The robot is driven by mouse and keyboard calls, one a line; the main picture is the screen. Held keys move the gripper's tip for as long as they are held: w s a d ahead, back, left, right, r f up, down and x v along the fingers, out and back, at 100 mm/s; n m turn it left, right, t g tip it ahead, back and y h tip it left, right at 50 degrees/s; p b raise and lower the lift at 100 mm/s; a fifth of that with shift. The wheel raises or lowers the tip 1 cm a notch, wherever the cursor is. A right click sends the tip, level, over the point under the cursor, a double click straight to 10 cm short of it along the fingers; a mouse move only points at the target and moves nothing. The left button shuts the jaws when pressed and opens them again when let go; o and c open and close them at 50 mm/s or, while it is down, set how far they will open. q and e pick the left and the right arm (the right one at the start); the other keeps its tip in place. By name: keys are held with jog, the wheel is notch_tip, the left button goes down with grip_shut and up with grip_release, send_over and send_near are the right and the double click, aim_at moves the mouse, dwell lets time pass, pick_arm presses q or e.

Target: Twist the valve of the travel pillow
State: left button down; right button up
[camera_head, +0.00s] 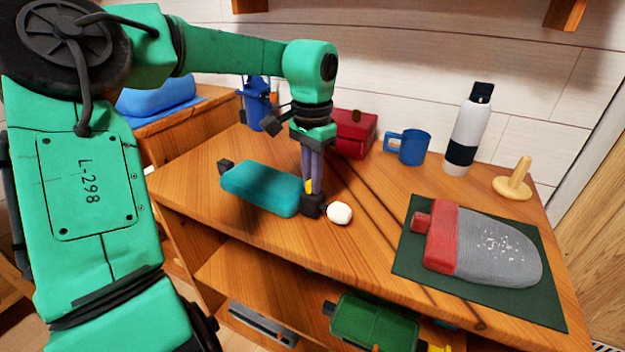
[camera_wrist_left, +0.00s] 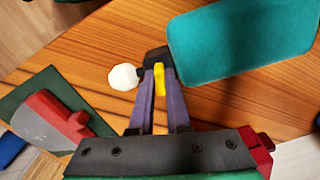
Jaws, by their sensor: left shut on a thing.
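The teal block (camera_head: 262,188), apparently the travel pillow, lies on the wooden desk. A dark piece sits at its left end. At its right end is a black valve body (camera_head: 313,206) with an upright yellow tab (camera_head: 309,186) and a white round knob (camera_head: 340,213). My left gripper (camera_head: 312,182) points down over this end, its purple fingers shut on the yellow tab. The left wrist view also shows the teal block (camera_wrist_left: 240,42), the white knob (camera_wrist_left: 123,77) and the yellow tab (camera_wrist_left: 159,79) between the fingers. The fingers partly hide the tab. My right gripper is not in view.
A red-and-grey object (camera_head: 490,247) lies on a dark green mat (camera_head: 425,277) at the right. A wooden peg stand (camera_head: 515,182), white bottle (camera_head: 470,130), blue mug (camera_head: 409,147) and red box (camera_head: 353,135) stand behind. A green box (camera_head: 373,322) is on the lower shelf.

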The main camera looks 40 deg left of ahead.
pick_arm(q)
jog(key=c, duration=0.9)
grip_release()
jog(key=shift+s+f, duration=0.1)
jog(key=shift+f, duration=0.05)
notch_tip(320, 180, up, 6)
jog(key=p, duration=0.5)
jog(key=shift+a+r, duration=0.1)
jog(key=shift+r, duration=0.1)
jog(key=shift+f, duration=0.1)
